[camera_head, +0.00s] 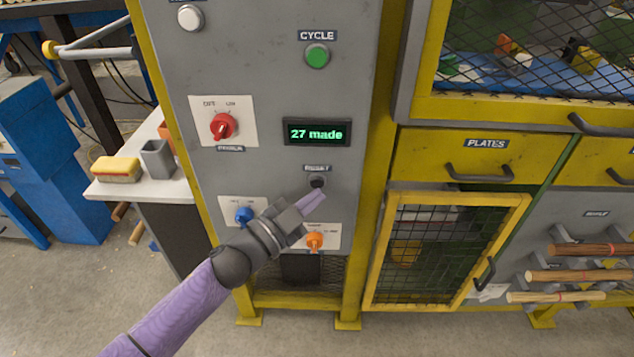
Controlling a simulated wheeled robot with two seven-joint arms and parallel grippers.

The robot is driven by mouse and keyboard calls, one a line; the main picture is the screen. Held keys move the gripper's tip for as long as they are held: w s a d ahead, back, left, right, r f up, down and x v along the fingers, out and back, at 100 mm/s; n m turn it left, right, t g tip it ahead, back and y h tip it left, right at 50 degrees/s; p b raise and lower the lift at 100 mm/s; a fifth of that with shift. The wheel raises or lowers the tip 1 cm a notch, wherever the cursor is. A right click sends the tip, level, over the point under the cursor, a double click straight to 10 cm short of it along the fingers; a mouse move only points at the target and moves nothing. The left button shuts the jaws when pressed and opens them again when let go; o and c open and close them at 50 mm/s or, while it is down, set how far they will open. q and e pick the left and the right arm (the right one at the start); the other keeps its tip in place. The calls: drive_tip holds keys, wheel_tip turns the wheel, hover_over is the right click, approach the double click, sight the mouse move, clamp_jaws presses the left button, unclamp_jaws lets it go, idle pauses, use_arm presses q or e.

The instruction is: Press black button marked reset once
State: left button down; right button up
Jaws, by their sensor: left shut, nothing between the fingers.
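The black reset button (317,181) sits on the grey control panel (270,100), just under a small label reading RESET (317,168). My left gripper (320,192) is shut and empty. Its fingertips are right at the lower edge of the button and partly cover it. I cannot tell whether they touch it or whether the button is pushed in. My right gripper is not in view.
Nearby on the panel are a green CYCLE button (317,56), a display reading "27 made" (317,132), a red knob (223,126), a blue knob (244,215) and an orange knob (314,241). A yellow mesh door (445,250) stands at right.

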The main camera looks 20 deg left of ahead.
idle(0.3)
use_arm(q)
drive_tip(key=shift+w, duration=0.15)
idle(0.5)
drive_tip(key=shift+w+a, duration=0.1)
drive_tip(key=shift+w, duration=0.15)
